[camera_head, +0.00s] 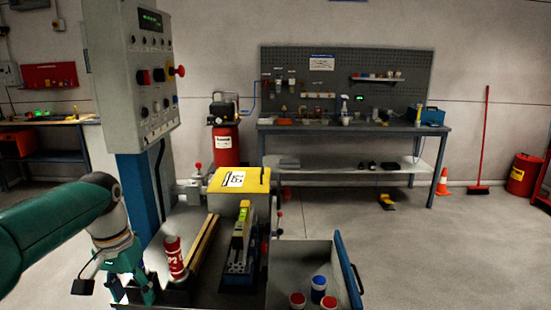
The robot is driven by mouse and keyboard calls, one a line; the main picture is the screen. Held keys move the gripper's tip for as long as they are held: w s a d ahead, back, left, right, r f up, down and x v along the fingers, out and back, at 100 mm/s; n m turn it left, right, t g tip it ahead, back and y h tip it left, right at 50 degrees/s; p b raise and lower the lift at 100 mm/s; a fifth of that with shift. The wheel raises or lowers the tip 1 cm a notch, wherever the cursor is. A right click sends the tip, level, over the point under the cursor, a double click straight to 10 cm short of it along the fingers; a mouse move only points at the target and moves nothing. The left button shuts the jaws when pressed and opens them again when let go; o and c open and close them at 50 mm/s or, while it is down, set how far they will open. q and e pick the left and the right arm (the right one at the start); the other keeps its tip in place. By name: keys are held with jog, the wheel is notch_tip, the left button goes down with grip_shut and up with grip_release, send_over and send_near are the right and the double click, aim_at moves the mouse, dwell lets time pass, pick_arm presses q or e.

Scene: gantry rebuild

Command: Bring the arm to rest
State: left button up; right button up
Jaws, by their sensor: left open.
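My left arm (60,225) is teal and comes in from the left edge. My left gripper (133,295) points down at the lower left, open, with nothing seen between its fingers. It is just left of a red can with a white label (174,258), which stands slightly tilted on the bench machine (205,290). The gripper looks apart from the can, but the exact gap cannot be told. My right gripper is not in view.
A grey control panel (130,75) on a blue post (138,195) rises behind the gripper. A yellow cover (238,180) and a rail (201,242) lie to its right. An open tray (290,262) holds red-lidded and blue-lidded jars. Open floor (430,255) lies right.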

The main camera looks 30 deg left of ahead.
pick_arm(q)
jog(key=w+d+f+m+h, duration=0.1)
jog(key=w+d+f, duration=0.35)
jog(key=f, duration=0.35)
jog(key=w+d+f, duration=0.3)
jog(key=d+f, duration=0.2)
jog(key=f, duration=0.3)
jog(key=w+d+f+m+h, duration=0.1)
jog(key=w+d+f, duration=0.2)
jog(key=d+f, duration=0.3)
jog(key=s+d+f+h, duration=0.1)
jog(key=s+d+f, duration=0.2)
jog(key=d+f, duration=0.8)
jog(key=shift+s+d+f+m, duration=0.2)
jog(key=shift+f+m, duration=0.1)
jog(key=shift+f, duration=0.45)
jog(key=shift+h, duration=0.3)
jog(key=s+d+f, duration=0.4)
jog(key=s+d, duration=0.1)
jog(key=s+d+f, duration=0.1)
jog(key=s+d, duration=0.2)
jog(key=shift+s+d+f, duration=0.1)
jog(key=shift+f, duration=0.3)
jog(key=shift+c, duration=1)
jog(key=shift+s+d+f, duration=0.1)
jog(key=shift+s+d, duration=0.1)
jog(key=shift+s, duration=0.1)
jog(key=shift+c, duration=0.8)
jog(key=shift+a, duration=0.1)
